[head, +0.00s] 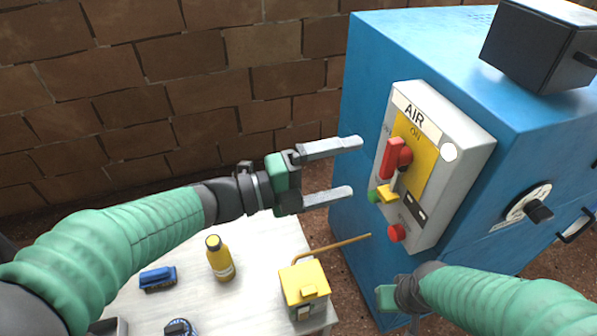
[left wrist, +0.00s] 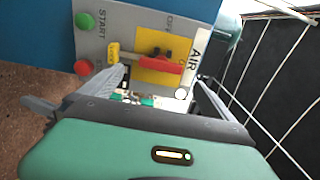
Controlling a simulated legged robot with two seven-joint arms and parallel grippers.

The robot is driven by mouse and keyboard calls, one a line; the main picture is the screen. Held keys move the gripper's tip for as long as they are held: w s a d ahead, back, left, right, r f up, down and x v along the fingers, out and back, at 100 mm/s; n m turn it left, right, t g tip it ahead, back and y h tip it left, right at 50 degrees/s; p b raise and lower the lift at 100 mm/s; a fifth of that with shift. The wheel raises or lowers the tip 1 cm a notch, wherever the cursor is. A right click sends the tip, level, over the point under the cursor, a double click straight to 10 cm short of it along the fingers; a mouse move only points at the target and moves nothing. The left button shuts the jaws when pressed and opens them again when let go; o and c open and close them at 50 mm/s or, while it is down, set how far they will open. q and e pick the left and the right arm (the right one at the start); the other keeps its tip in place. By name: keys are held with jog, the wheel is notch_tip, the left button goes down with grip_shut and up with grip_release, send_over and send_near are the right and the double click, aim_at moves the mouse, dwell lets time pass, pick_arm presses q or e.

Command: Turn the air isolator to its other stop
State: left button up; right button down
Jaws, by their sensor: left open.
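The air isolator is a red handle (head: 392,158) on a yellow plate (head: 413,150) on a grey box (head: 460,170) marked AIR. The handle stands nearly upright, its long end toward the AIR label and the ON mark. In the left wrist view the red handle (left wrist: 155,65) lies across the plate, with OFF lettered to its side. My left gripper (head: 354,167) is open and empty, left of the handle, apart from it, fingers pointing at the box. My right gripper (head: 387,298) is low in front of the blue cabinet; its fingers are not clearly seen.
A yellow tag (head: 387,193), a green START button (head: 374,196) and a red button (head: 397,233) sit below the handle. The blue cabinet (head: 355,85) carries a black box (head: 540,45) and a knob (head: 540,210). A table (head: 265,235) holds a yellow bottle (head: 219,258) and yellow box (head: 304,285).

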pick_arm(q)
jog(key=p+v, duration=0.1)
jog(key=v, duration=0.7)
jog(key=shift+a, duration=0.25)
jog(key=shift+s, duration=0.1)
